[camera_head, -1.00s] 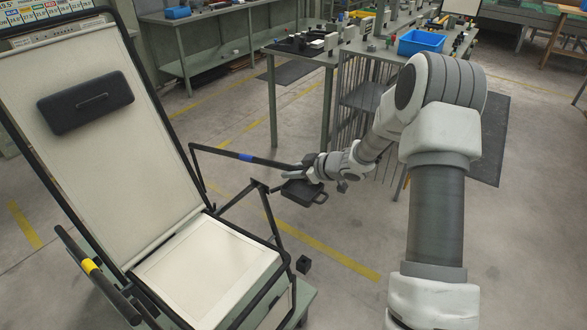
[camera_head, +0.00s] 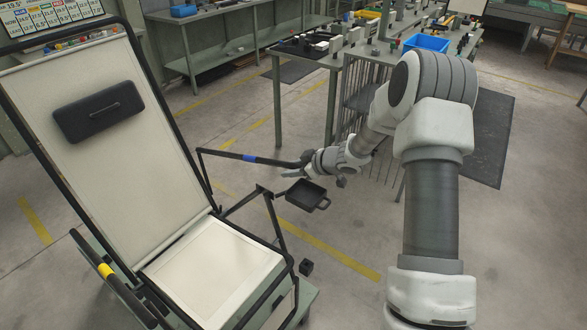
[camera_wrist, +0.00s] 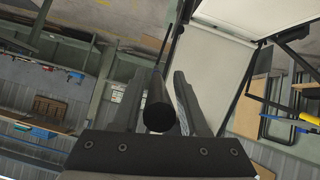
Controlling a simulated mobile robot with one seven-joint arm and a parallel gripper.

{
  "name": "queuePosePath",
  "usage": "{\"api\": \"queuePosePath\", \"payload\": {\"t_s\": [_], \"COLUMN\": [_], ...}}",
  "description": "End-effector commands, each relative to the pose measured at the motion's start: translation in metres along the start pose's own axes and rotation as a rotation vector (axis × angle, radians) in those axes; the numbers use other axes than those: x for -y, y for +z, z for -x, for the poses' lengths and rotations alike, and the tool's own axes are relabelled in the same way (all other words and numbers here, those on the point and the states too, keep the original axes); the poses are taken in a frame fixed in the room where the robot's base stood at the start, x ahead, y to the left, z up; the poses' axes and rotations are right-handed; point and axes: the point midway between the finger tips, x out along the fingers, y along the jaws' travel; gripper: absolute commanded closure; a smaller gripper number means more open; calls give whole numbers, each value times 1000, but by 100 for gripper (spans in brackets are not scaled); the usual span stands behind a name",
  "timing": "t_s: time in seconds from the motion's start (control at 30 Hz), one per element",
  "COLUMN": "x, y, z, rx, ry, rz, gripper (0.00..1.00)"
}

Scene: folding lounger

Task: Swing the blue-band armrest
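The blue-band armrest is a thin black bar whose blue band (camera_head: 250,158) shows in the head view, on the lounger's right side. It runs from the backrest frame to my gripper (camera_head: 293,171) at its free end. In the wrist view the dark bar with its round end (camera_wrist: 159,108) lies between the two fingers of my gripper (camera_wrist: 161,76). The fingers stand apart on either side of the bar; I see no clear grip on it. The lounger has a cream backrest (camera_head: 125,160) and a cream seat (camera_head: 210,262).
A yellow-band armrest (camera_head: 106,270) is on the lounger's left side. A black tray with a handle (camera_head: 306,195) sits just below my gripper. A small black block (camera_head: 306,267) is near the seat's right corner. A workbench with a blue bin (camera_head: 426,43) stands behind my arm.

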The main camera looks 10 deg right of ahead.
Motion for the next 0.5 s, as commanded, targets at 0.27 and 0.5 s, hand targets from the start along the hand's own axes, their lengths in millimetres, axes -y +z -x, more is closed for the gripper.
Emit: {"api": "queuePosePath", "payload": {"t_s": [0.27,0.5], "x": [-1,-2], "y": [2,2], "z": [1,16], "rx": [4,5], "ry": [2,5], "rz": [-1,-1], "gripper": [43,43]}}
